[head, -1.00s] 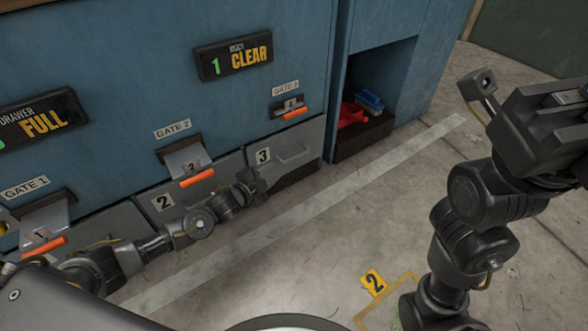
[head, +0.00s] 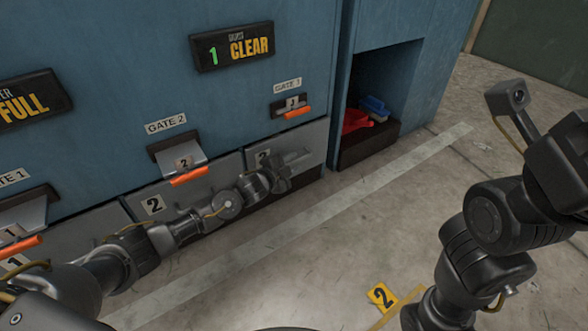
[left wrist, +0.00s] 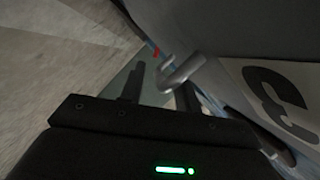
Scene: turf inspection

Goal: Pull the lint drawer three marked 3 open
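Lint drawer three (head: 312,140) is a grey front low in the blue cabinet and looks shut. Its 3 label (head: 262,156) is mostly hidden behind my left gripper in the head view, but the 3 label (left wrist: 275,92) shows large in the left wrist view. Its pale bar handle (head: 298,158) is just right of the gripper. My left gripper (left wrist: 158,90) is open, its two dark fingers apart, with the handle's hooked end (left wrist: 180,72) close ahead by the right finger. I cannot tell if they touch. My right arm is at the right edge; its fingertips are out of view.
Drawer 2 (head: 185,194) is left of drawer three, with gate 2 (head: 182,160) and its orange lip jutting out above. Gate 3 (head: 291,106) is above drawer three. An open cubby (head: 385,85) holding red and blue items is to the right.

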